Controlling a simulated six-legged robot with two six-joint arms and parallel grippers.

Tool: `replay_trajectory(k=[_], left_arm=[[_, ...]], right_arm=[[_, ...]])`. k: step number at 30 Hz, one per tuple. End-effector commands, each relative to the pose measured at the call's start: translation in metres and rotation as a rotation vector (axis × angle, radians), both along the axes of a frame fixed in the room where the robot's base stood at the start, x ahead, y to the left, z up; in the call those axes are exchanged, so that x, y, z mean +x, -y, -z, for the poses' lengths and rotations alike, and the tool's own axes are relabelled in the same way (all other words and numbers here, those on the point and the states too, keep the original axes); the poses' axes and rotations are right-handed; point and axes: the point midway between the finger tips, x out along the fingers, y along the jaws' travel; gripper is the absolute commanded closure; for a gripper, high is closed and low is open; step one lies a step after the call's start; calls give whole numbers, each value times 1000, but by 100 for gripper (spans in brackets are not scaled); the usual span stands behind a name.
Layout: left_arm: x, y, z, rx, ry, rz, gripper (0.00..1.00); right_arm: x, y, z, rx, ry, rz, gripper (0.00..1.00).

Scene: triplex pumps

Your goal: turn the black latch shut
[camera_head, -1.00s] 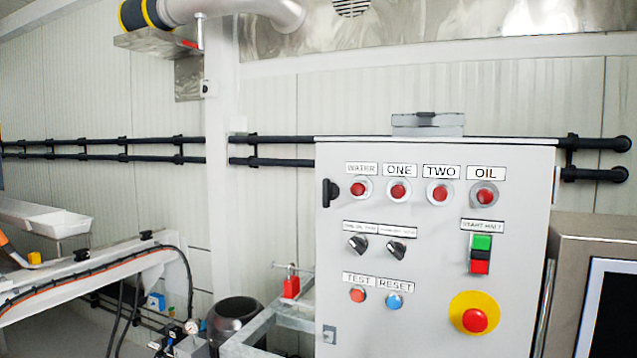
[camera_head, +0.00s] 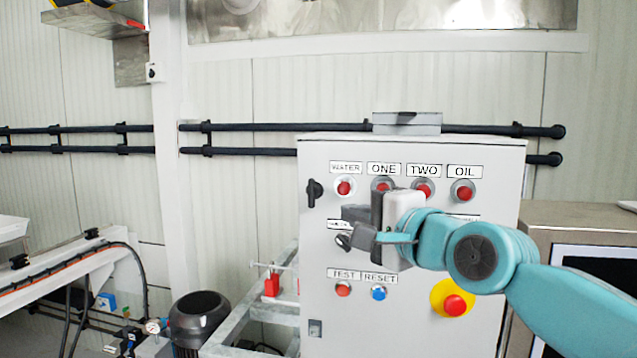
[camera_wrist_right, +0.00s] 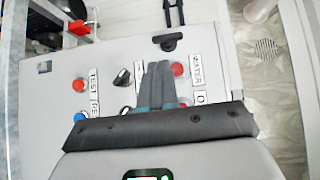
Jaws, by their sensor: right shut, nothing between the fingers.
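The black latch (camera_head: 313,193) sits on the upper left edge of the light grey control cabinet's front (camera_head: 475,250). In the right wrist view the latch (camera_wrist_right: 168,42) shows beyond the fingertips, with a gap between. My right gripper (camera_head: 346,222) is in front of the cabinet face, to the right of and a little below the latch. Its fingers (camera_wrist_right: 158,72) are together and empty. It covers part of the selector knobs and their labels. My left gripper is not in view.
Red lamps (camera_head: 344,188) line the cabinet's top row. Below are a red button (camera_head: 343,289), a blue button (camera_head: 379,292) and a yellow-ringed emergency stop (camera_head: 453,304) under my right arm. Black pipes (camera_head: 250,127) run behind. The space left of the latch looks clear.

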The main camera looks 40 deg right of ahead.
Motion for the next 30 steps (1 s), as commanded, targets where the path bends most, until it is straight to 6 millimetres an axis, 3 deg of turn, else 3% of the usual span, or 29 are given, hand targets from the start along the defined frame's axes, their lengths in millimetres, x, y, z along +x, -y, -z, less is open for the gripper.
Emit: replay_trajectory(k=[6,17,23,30], left_arm=[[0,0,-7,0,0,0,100],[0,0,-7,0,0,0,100],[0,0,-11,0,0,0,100],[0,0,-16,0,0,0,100]], right_arm=[[-20,4,-24,-2,42,8,100],[-16,2,-23,-2,40,5,100],[9,2,-23,-1,37,4,100],[55,5,-23,0,38,3,100]])
